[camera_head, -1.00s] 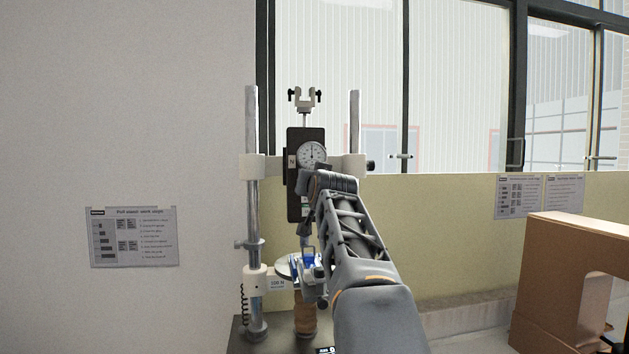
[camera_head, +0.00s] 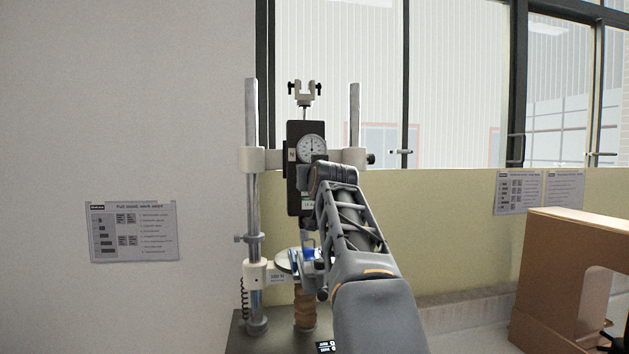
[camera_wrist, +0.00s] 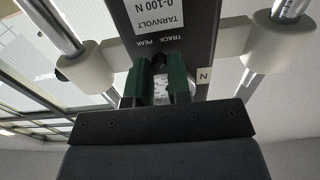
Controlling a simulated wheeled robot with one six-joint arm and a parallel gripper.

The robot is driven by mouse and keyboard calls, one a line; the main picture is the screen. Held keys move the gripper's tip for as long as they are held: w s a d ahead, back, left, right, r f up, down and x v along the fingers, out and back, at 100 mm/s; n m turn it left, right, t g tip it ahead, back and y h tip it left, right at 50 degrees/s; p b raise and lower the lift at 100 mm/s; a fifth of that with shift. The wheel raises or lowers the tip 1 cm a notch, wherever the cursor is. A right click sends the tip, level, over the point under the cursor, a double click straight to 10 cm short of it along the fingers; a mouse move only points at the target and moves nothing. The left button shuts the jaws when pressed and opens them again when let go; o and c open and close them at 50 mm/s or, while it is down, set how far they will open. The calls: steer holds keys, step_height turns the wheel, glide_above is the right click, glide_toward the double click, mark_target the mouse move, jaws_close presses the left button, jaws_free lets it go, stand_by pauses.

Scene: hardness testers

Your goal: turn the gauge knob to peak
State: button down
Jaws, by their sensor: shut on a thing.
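The force gauge (camera_head: 295,192) is a dark upright body with a round white dial (camera_head: 312,149), mounted between two posts. In the wrist view the gauge face (camera_wrist: 203,30) carries a "TARNVOLT 0-100 N" label and the words TRACK and PEAK. My gripper (camera_wrist: 160,72) is shut, its two green-padded fingers on the small dark gauge knob (camera_wrist: 159,59) just by those words. The fingers cover most of the knob, so I cannot tell which word it points to. In the head view my arm hides the knob and fingertips.
The stand's left post (camera_head: 251,110) and right post (camera_head: 354,115) flank the gauge. A round plate (camera_head: 287,260) sits below it. A printed sheet (camera_head: 133,231) hangs on the left wall. A brown box-like frame (camera_head: 560,260) stands at the right.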

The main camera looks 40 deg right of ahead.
steer(key=shift+n, duration=0.4)
steer(key=c, duration=1.1)
jaws_free()
steer(key=shift+o, duration=0.2)
steer(key=b+v, duration=0.5)
steer(key=v, duration=0.9)
